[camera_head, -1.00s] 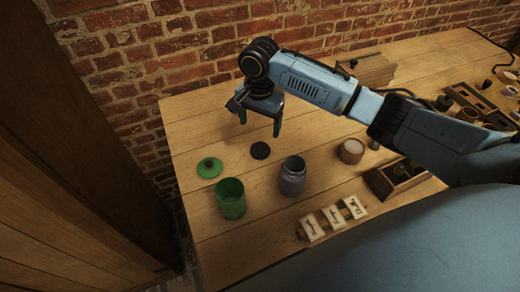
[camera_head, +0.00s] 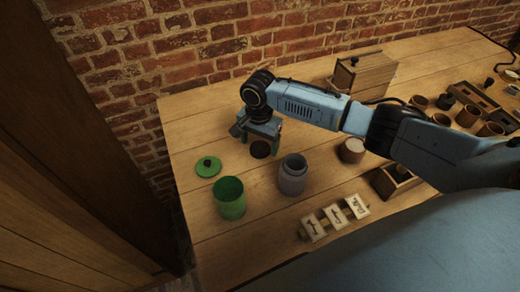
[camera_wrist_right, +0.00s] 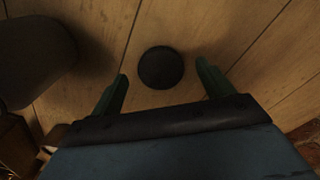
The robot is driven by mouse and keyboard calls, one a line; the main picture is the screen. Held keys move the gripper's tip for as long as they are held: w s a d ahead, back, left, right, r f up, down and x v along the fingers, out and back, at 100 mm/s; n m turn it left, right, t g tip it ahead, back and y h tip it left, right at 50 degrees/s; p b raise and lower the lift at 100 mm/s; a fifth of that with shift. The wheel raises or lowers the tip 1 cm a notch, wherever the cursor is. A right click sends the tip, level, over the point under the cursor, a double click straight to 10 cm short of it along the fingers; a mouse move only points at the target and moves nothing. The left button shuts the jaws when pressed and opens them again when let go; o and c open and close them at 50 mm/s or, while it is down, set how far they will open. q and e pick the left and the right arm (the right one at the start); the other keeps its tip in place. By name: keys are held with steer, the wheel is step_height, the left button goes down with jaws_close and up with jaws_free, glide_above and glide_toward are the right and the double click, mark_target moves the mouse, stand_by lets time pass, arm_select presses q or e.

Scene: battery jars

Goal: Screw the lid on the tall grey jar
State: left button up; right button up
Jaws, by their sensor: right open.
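The tall grey jar (camera_head: 292,178) stands upright and open-topped on the wooden table. A dark grey shape at the upper left of the right wrist view (camera_wrist_right: 35,60) looks like this jar. A flat dark round lid (camera_head: 260,150) lies on the table behind and left of the jar. My right gripper (camera_head: 259,143) is over the lid, pointing down with its jaws apart. In the right wrist view the lid (camera_wrist_right: 160,67) shows between the two green fingers, with a visible gap on each side. My left gripper is not in view.
A green jar (camera_head: 230,200) stands open left of the grey jar, and a green knobbed lid (camera_head: 208,167) lies behind it. A round wooden jar (camera_head: 352,150), a wooden box (camera_head: 362,75) and labelled plaques (camera_head: 334,217) are to the right. A brick wall (camera_head: 180,50) bounds the back.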

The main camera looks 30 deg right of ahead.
steer(key=shift+f, duration=0.75)
steer(key=shift+c, duration=0.3)
steer(key=c, duration=1)
